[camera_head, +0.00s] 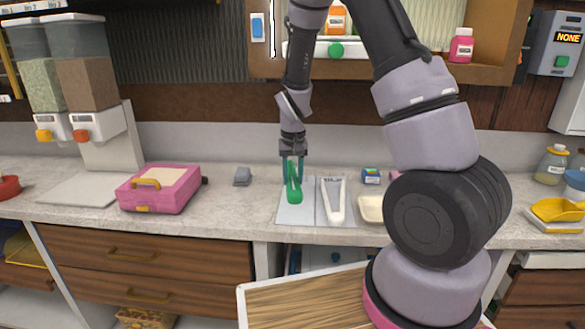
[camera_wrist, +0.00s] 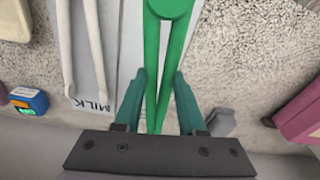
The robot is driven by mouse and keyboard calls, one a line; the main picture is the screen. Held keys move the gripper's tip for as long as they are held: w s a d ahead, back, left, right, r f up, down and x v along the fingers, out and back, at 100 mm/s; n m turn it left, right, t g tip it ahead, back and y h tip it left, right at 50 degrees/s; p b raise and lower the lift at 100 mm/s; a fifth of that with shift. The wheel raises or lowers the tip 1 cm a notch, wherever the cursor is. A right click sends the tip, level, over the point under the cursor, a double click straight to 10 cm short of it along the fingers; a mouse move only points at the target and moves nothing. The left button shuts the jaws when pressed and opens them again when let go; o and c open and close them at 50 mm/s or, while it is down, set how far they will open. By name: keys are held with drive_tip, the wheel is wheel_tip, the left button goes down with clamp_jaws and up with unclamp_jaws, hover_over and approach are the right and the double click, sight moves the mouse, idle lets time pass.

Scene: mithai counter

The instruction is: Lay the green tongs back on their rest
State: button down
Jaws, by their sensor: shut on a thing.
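My gripper (camera_head: 292,179) points down over the counter, shut on the green tongs (camera_head: 294,194). In the wrist view its teal fingers (camera_wrist: 160,80) stand on both sides of the tongs' two arms (camera_wrist: 163,55), with the joined end away from the gripper. The tongs are over the left half of a pale two-part rest (camera_head: 307,214); whether they touch it I cannot tell. White tongs (camera_head: 334,202) lie on the right half, which is marked MILK in the wrist view.
A pink box (camera_head: 160,192) and a small grey block (camera_head: 242,177) are to the left. A small blue device (camera_head: 371,176) and a cream dish (camera_head: 370,208) are to the right. The counter between the pink box and the rest is mostly clear.

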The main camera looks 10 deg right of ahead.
drive_tip(key=shift+f, duration=3.1)
unclamp_jaws()
wheel_tip(320, 180, up, 11)
drive_tip(key=s, duration=0.1)
drive_tip(key=shift+s+a+f, duration=0.1)
drive_tip(key=shift+f, duration=0.05)
